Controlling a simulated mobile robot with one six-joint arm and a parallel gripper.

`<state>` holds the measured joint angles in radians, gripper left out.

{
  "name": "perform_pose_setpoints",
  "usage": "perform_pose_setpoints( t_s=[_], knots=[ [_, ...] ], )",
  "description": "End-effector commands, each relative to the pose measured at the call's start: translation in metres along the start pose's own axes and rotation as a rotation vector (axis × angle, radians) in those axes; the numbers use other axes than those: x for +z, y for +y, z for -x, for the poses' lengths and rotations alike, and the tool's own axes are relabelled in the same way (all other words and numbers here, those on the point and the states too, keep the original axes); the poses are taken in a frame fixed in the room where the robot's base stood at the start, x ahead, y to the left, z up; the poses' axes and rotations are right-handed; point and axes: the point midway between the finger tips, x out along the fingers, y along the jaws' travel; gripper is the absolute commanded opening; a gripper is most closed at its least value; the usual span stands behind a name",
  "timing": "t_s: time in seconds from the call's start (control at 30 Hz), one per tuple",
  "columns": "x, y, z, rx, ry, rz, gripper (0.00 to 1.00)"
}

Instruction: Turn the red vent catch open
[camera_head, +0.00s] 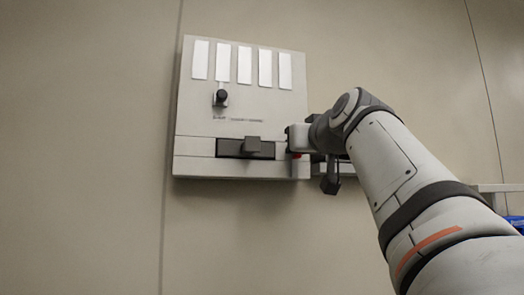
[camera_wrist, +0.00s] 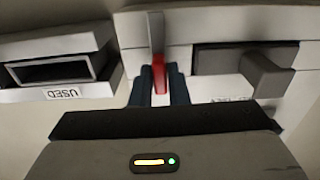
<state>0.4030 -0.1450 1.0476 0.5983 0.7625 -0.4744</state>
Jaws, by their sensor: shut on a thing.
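The red vent catch (camera_wrist: 160,76) shows in the wrist view between the two dark fingers of my gripper (camera_wrist: 160,84), which is shut on it. A grey upright strip stands directly above the red part. In the head view my gripper (camera_head: 292,140) is at the lower right edge of the wall-mounted grey panel (camera_head: 200,125). A small bit of red (camera_head: 297,156) shows just below it there. Most of the catch is hidden by the gripper in the head view.
A dark recess with a grey block handle (camera_head: 253,144) sits left of my gripper on the panel; in the wrist view the block (camera_wrist: 265,72) is to the right. A black knob (camera_head: 221,97) and several white strips are higher up. A box labelled USED (camera_wrist: 60,72) is beside the panel.

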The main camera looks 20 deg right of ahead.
Motion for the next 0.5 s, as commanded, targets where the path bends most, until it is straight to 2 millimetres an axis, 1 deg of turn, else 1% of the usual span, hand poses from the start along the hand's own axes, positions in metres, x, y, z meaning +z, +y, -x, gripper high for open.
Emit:
perform_pose_setpoints(
  t_s=[0.03,0.17,0.2,0.4,0.5],
  knots=[
    [0.0026,0.0003,-0.001,-0.001,-0.007,0.0,0.0],
    [0.0026,0.0004,-0.0009,-0.001,-0.007,0.0,0.0],
    [0.0026,0.0004,-0.001,0.0,-0.007,0.0,0.18],
    [0.0014,0.0003,-0.0005,0.0,-0.003,-0.001,0.34],
    [0.0009,0.0003,-0.0003,0.0,-0.002,-0.001,0.35]
  ],
)
